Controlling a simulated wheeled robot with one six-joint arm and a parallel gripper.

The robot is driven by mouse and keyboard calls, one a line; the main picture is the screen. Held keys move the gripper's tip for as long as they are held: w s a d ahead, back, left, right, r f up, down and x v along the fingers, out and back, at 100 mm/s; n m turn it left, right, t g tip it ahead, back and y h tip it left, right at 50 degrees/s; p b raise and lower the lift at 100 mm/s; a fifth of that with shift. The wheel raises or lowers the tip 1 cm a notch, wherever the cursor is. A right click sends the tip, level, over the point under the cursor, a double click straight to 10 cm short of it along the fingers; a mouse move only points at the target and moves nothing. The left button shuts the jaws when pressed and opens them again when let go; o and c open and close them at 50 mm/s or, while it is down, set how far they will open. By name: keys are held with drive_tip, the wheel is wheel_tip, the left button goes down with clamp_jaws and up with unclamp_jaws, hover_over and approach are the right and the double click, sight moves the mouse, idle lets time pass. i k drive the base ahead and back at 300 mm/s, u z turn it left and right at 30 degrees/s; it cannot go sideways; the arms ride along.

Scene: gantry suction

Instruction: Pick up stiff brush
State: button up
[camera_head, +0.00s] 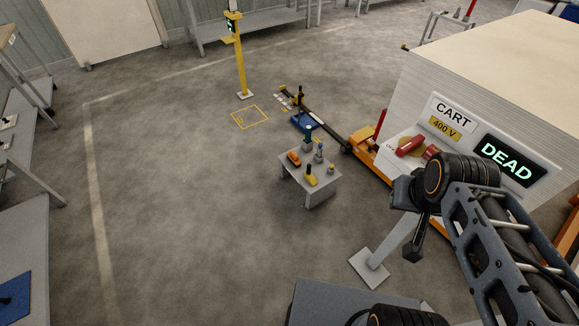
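Several small tools stand on a low grey table (325,188) near the middle of the head view. They include an orange tool (294,158), a yellow one with a dark upright part (310,178), a green-topped one (308,133), a blue-grey upright one (319,150) and a small grey one (331,170). They are too small to tell which is the stiff brush. My gripper (413,250) hangs at the right, well apart from the table and nearer to me. Its fingers are dark and unclear, and I see nothing held in it.
A large cart cabinet reading "DEAD" (510,160) stands at the right, with a red handle (410,145) on its front. An orange lift frame (364,140) lies behind the table. A yellow post (239,60) stands further back. The floor left of the table is clear.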

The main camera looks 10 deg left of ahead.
sight(291, 154)
drive_tip(key=u, duration=1.6)
drive_tip(key=i, duration=2.45)
drive_tip(key=z, duration=1.15)
drive_tip(key=i, duration=0.65)
drive_tip(key=z, duration=0.45)
